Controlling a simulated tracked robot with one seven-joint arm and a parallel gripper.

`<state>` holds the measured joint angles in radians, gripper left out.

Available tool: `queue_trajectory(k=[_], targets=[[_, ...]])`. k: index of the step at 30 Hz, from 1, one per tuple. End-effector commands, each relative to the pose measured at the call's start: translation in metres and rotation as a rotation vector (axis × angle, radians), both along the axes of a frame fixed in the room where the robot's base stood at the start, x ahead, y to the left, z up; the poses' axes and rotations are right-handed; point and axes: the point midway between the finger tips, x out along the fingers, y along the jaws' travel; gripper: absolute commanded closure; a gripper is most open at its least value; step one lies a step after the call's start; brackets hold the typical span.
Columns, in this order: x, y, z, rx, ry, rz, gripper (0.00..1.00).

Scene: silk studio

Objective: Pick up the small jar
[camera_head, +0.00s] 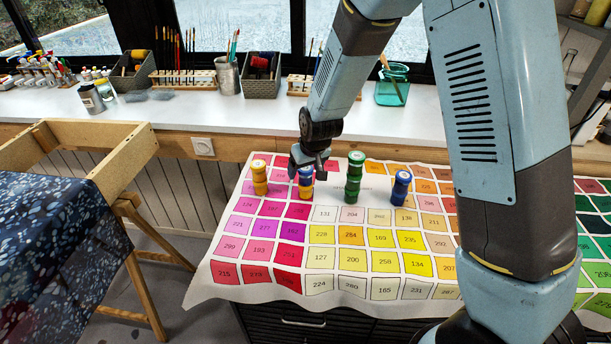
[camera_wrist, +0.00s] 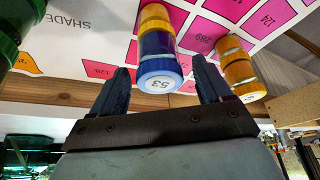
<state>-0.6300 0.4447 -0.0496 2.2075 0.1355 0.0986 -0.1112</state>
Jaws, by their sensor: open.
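Several small paint jars stand upright in a row on the colour chart. A jar with a blue lid marked 53 and a yellow lower part (camera_head: 306,184) is just below my gripper (camera_head: 315,165). In the wrist view this blue-lidded jar (camera_wrist: 160,60) shows between the two fingertips of my gripper (camera_wrist: 164,82), with gaps at both sides. The gripper is open and empty. I cannot tell whether the fingertips reach down beside the jar. A yellow jar (camera_head: 260,178) stands to its left, a taller green jar (camera_head: 354,180) and a blue jar (camera_head: 401,188) to its right.
The numbered colour chart (camera_head: 322,258) covers the table around the jars, and its front part is clear. A white counter (camera_head: 180,113) with brushes, baskets and a teal glass (camera_head: 391,92) runs behind. A wooden frame (camera_head: 120,165) stands at the left.

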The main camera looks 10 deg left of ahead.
Motion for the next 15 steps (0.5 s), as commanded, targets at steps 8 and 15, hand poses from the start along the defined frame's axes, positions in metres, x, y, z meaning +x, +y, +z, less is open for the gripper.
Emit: queue_trajectory(k=[8, 15], targets=[[0.006, 0.004, -0.019, 0.000, 0.000, 0.000, 0.22], [0.007, 0.005, -0.019, 0.001, -0.001, 0.000, 0.22]])
